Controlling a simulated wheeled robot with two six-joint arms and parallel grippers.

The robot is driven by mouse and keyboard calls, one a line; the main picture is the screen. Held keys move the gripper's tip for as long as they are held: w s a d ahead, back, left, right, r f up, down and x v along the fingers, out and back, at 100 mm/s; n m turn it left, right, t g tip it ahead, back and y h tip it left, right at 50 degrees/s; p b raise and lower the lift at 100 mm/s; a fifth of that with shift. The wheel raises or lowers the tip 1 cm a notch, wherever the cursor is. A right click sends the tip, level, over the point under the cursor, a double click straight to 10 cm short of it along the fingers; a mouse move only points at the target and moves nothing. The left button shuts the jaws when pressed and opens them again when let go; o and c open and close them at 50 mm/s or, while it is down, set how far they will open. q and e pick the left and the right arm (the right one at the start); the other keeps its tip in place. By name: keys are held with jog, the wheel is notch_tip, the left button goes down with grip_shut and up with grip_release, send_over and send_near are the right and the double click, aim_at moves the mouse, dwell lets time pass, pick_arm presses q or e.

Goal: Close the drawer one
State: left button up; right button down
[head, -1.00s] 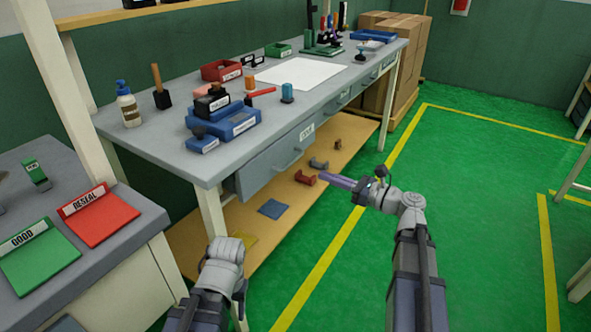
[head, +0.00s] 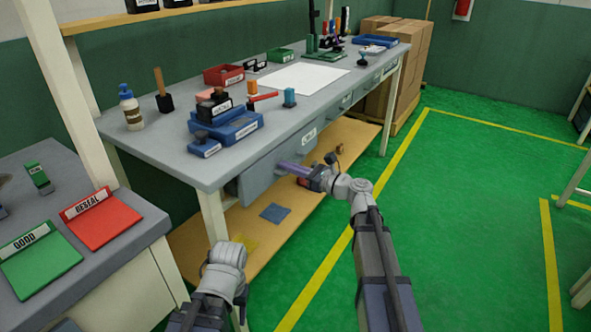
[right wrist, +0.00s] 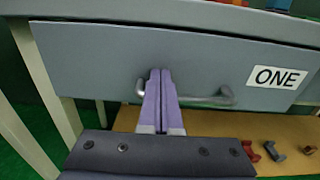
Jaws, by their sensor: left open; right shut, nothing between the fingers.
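Drawer one (head: 257,180) is the grey drawer under the near end of the workbench. Its front, with a bar handle (right wrist: 215,99) and a white "ONE" label (right wrist: 277,77), fills the right wrist view. It seems to stand out a little from the bench; how far I cannot tell. My right gripper (right wrist: 160,72) is shut and empty, its purple fingertips at the drawer front by the left part of the handle. Whether they touch the front I cannot tell. My left gripper (head: 240,292) is low at the bottom of the head view, away from the drawer, its fingers mostly hidden.
A wooden lower shelf (head: 310,185) with small parts runs beneath. A bench leg (head: 212,215) stands left of the drawer. Green floor (head: 450,230) to the right is open.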

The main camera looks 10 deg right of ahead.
aim_at(274, 161)
dwell(0.3)
jog(key=x, duration=0.5)
jog(key=shift+w, duration=0.15)
pick_arm(q)
jog(key=shift+d, duration=0.1)
pick_arm(e)
jog(key=shift+r, duration=0.1)
pick_arm(q)
jog(key=shift+s, duration=0.1)
